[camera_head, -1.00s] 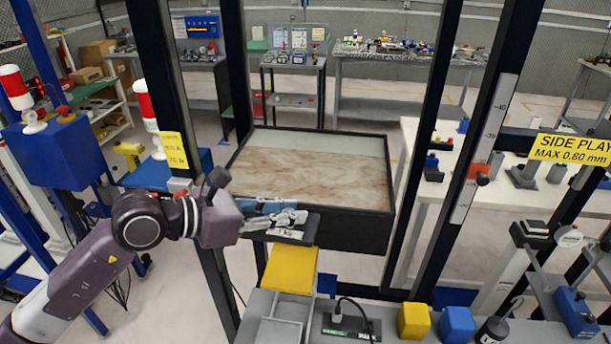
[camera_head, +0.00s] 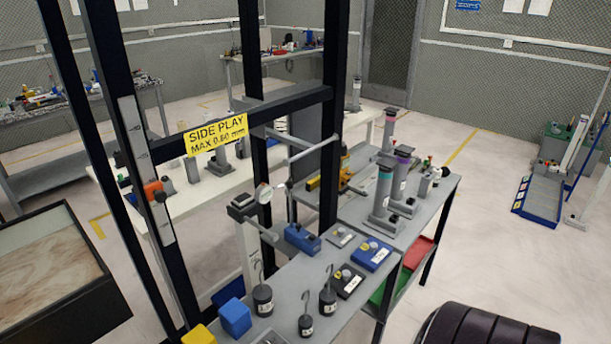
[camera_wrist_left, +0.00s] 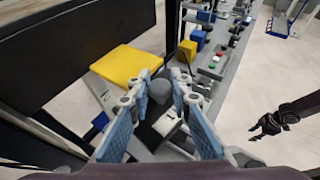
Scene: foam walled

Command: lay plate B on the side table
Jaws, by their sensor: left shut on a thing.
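In the left wrist view my left gripper (camera_wrist_left: 168,112) has its blue-padded fingers closed around a grey knob (camera_wrist_left: 166,92). Below the knob is a dark plate with a white label (camera_wrist_left: 165,122), partly hidden by the fingers; I cannot read a letter on it. My right gripper (camera_wrist_left: 268,126) is at the right of that view, with its small dark fingers apart and empty. Neither gripper shows in the head view. A grey table (camera_head: 425,212), perhaps the side table, stands at the right end of the long grey bench (camera_head: 300,325); I see no label naming it.
Dark and blue blocks with knobs (camera_head: 350,281), hook weights (camera_head: 263,298) and a dial gauge stand (camera_head: 248,250) crowd the bench. Tall cylinders (camera_head: 384,185) stand on the grey table. A black frame post (camera_head: 160,215) rises at left.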

